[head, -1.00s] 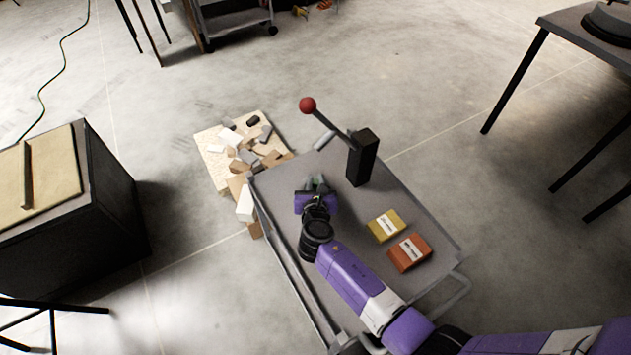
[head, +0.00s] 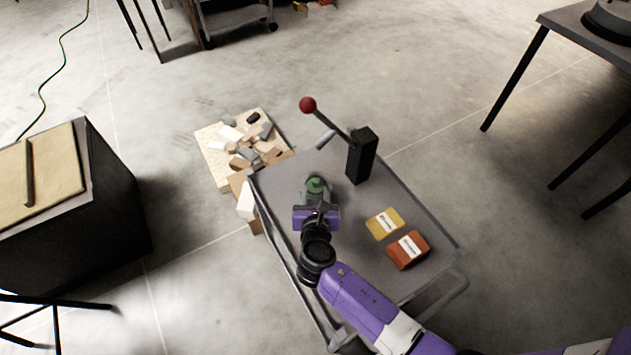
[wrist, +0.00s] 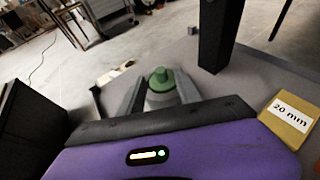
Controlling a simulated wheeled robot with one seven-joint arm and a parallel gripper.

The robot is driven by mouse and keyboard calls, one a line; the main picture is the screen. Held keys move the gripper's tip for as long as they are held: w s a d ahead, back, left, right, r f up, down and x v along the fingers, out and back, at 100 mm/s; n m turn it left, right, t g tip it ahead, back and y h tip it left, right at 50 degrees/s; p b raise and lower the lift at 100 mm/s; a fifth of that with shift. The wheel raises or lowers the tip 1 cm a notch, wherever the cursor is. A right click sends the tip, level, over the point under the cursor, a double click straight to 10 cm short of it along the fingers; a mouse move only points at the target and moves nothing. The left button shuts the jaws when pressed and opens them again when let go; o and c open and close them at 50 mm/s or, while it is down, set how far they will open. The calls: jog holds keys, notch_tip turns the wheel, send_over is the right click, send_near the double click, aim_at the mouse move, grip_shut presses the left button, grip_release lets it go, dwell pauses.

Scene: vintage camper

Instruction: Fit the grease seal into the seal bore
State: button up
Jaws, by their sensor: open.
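A round green piece with a raised knob on top, which looks like the grease seal (head: 316,184), is on the grey cart top. It also shows in the wrist view (wrist: 161,80), sitting on a paler round part that may hold the seal bore; how deep it sits I cannot tell. My gripper (head: 316,197) is open just on the near side of the green piece. In the wrist view my gripper's (wrist: 160,88) two grey fingers are spread either side of it, with gaps visible. The bore itself is hidden.
A black post (head: 362,156) with a red-knobbed lever (head: 308,105) stands on the cart right behind. A yellow box (head: 384,224), labelled 20 mm in the wrist view, and an orange box (head: 408,250) lie at right. A board of loose blocks (head: 213,150) is beyond the cart's left edge.

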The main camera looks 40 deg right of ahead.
jog(key=v, duration=0.5)
jog(key=s+a+m+t+y, duration=0.1)
jog(key=s+a+m+y, duration=0.4)
jog(key=s, duration=0.4)
jog(key=s+a+m+y, duration=0.2)
jog(key=s+a+m, duration=0.1)
jog(key=s+m, duration=0.55)
jog(key=s+r+m+t+y, duration=0.1)
jog(key=s+r+m+t, duration=0.1)
jog(key=s+r+m, duration=0.4)
jog(key=s+a+r+m+t+y, duration=0.1)
jog(key=s+r+m, duration=0.4)
jog(key=r, duration=0.9)
jog(key=m, duration=0.3)
jog(key=shift+s+a+t, duration=0.35)
jog(key=shift+s+t, duration=0.05)
